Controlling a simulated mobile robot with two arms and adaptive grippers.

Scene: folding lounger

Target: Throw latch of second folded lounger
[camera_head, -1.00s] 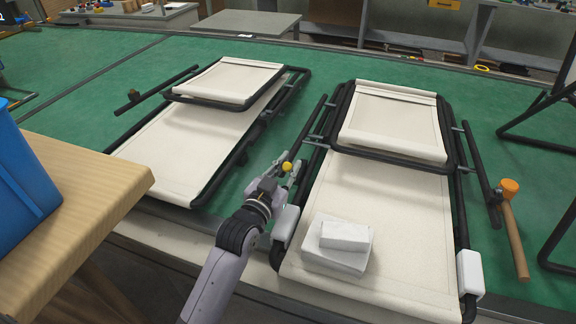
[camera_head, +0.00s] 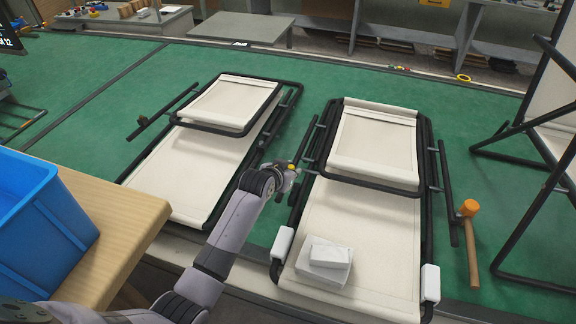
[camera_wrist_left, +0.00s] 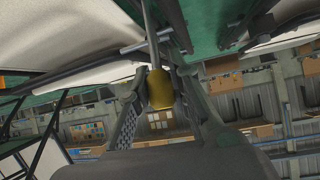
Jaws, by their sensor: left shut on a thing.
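Two folded loungers with cream fabric and black tube frames lie on the green surface, a left lounger (camera_head: 212,150) and a right lounger (camera_head: 362,215). My left gripper (camera_head: 289,174) is at the left side of the right lounger, in the gap between the two. A yellow latch knob (camera_wrist_left: 160,90) on a thin metal rod sits between its fingers in the left wrist view, and the gripper is shut on it. In the head view the gripper mostly hides the knob. My right gripper is in neither view.
White blocks (camera_head: 326,260) lie on the right lounger's lower fabric. A mallet with an orange head (camera_head: 469,208) lies to its right. A blue bin (camera_head: 35,215) stands on a wooden table (camera_head: 120,215) at left. An upright black frame (camera_head: 540,185) stands at far right.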

